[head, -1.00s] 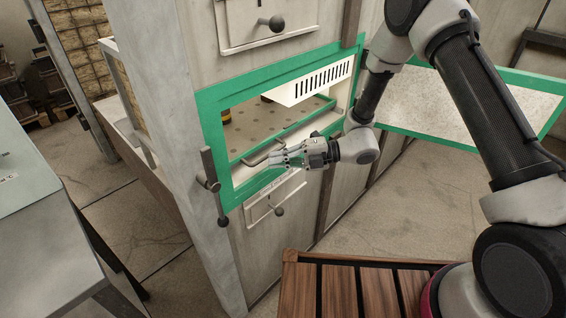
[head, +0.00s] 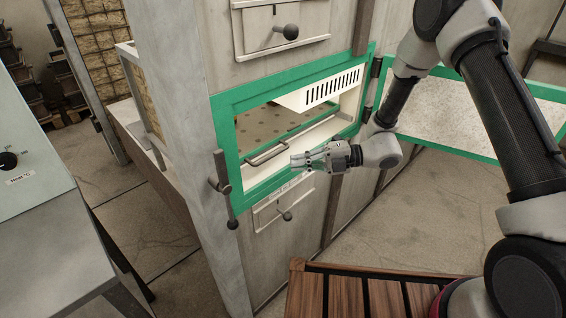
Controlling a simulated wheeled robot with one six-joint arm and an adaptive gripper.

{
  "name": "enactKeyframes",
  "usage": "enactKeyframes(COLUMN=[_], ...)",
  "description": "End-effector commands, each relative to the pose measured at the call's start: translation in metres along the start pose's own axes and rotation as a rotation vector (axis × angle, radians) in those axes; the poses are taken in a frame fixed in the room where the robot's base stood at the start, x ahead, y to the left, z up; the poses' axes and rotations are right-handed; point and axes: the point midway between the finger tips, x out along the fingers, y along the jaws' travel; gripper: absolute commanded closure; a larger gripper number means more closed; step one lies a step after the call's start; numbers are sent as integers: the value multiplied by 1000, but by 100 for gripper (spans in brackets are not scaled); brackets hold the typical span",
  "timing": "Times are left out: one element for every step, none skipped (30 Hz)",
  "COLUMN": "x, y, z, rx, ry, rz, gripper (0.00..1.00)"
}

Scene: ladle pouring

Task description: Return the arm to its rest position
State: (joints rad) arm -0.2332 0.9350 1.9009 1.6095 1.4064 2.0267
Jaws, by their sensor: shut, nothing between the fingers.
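My gripper (head: 300,161) is shut and empty. It is in front of the lower part of the green-framed opening (head: 223,140), pointing left. My arm (head: 505,115) comes in from the right side and bends down to the gripper from the top right. Inside the opening is a perforated tray or shelf (head: 262,124) with a bar handle (head: 268,153) along its front. The gripper is to the right of that handle and looks apart from it. The rest position itself is not marked in view.
The green-edged door (head: 455,112) stands open at the right, behind my arm. A latch handle (head: 222,185) juts out left of the opening. A slatted wooden surface (head: 345,295) is at the bottom. A grey cabinet with a dial (head: 8,160) stands at left. Floor between is clear.

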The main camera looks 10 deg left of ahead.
Motion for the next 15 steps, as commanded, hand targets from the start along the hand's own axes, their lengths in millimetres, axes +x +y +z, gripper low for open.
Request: enactKeyframes(x=[-14,-21,-30,-36,-42,-49,-54,-58,-63,-65,-68,-70,-72,-73,-74], y=[0,0,0,0,0,-1,-1,-1,-1,-1,-1,-1,-1,-1,-1], z=[1,1,0,0,0,0,0,0,0,0,-1,-1,-1,-1,-1], rx=[2,2,2,1,1,2,2,2,2,2,2,3,3,3,0], ry=[-4,-4,-3,-3,-1,-2,-1,0,-1,0,1,2,2,2,3], rz=[0,0,0,1,0,0,-1,-1,-1,-1,-1,-1,-1,-1,-1], gripper=[100,100,100,100,100,100,100,100,100,100,100,100,100,100,100])
